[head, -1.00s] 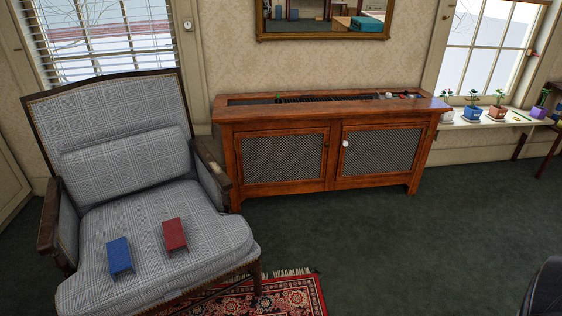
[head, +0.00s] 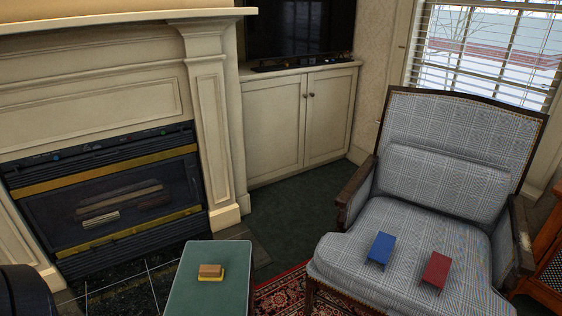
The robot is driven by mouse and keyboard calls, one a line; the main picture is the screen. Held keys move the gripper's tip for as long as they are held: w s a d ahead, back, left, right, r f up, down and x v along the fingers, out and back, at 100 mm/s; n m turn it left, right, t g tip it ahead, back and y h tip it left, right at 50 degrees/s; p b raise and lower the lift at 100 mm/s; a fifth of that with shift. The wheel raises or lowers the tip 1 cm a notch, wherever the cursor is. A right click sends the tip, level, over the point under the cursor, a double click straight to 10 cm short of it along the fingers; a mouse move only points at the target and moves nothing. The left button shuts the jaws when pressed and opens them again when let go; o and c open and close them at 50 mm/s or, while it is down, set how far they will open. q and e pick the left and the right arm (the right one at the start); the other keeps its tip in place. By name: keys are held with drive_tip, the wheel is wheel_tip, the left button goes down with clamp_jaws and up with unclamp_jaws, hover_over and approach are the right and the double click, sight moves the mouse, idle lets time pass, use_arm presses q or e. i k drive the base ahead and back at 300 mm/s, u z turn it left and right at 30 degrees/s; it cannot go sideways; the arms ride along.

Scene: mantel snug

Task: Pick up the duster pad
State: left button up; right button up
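A small block with a brown top and a yellow underside (head: 210,272), which looks like the duster pad, lies flat on a green-topped stool or table (head: 190,300) at the bottom, left of centre. Nothing touches it from above. A blue block-like item (head: 381,248) and a red one (head: 436,269) rest side by side on the seat of the plaid armchair (head: 345,268). Neither of my grippers is in view.
A fireplace (head: 110,195) with a stone hearth stands at the left, behind the green top. A cream cabinet (head: 275,125) with a television (head: 300,28) stands at the back. A patterned rug (head: 283,292) lies between the green top and the armchair. Dark green carpet (head: 290,212) is clear before the cabinet.

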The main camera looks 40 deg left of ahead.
sight(207, 273)
drive_tip(key=u, duration=5.05)
drive_tip(key=k, duration=1.15)
drive_tip(key=z, duration=1.9)
drive_tip(key=i, duration=1)
drive_tip(key=z, duration=0.05)
